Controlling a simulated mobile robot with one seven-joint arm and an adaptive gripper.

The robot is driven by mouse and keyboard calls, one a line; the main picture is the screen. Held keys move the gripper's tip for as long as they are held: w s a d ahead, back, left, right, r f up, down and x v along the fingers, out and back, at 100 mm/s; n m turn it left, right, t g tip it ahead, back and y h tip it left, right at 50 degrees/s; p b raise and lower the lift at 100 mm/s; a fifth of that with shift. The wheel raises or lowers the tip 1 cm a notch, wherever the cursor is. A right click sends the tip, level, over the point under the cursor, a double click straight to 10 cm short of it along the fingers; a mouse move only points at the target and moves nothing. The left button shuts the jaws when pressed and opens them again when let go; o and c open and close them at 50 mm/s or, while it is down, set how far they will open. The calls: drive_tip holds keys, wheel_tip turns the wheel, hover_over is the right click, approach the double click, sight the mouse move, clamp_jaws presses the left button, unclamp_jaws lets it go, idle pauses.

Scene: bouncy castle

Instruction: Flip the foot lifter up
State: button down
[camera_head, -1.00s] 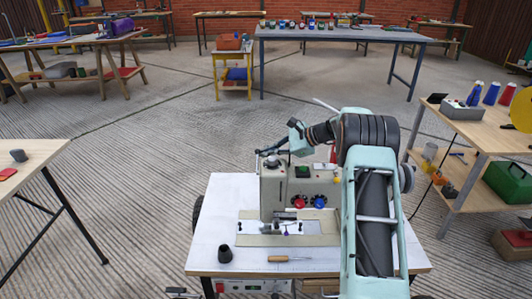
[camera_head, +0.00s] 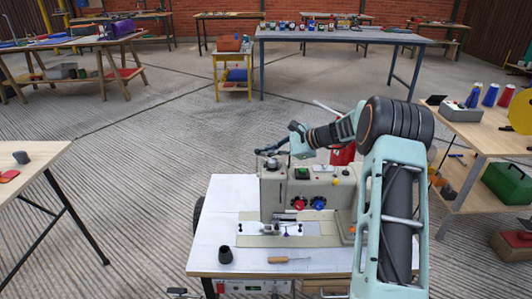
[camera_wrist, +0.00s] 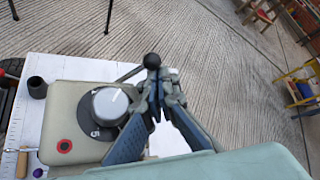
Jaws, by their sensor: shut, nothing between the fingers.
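The grey-green sewing machine (camera_head: 273,192) stands on a white-topped table. In the head view my gripper (camera_head: 268,151) is above the machine head. The presser foot is too small to make out.
On the machine's table (camera_head: 215,225) are a black cup (camera_head: 226,256) and a wooden-handled tool (camera_head: 288,260). Red and blue knobs (camera_head: 308,203) sit on the machine's front. A workbench stands at right.

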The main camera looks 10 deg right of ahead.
drive_tip(key=shift+s+r, duration=0.2)
drive_tip(key=shift+s, duration=0.1)
idle(0.5)
drive_tip(key=v, duration=1.2)
drive_tip(key=shift+d+f, duration=0.1)
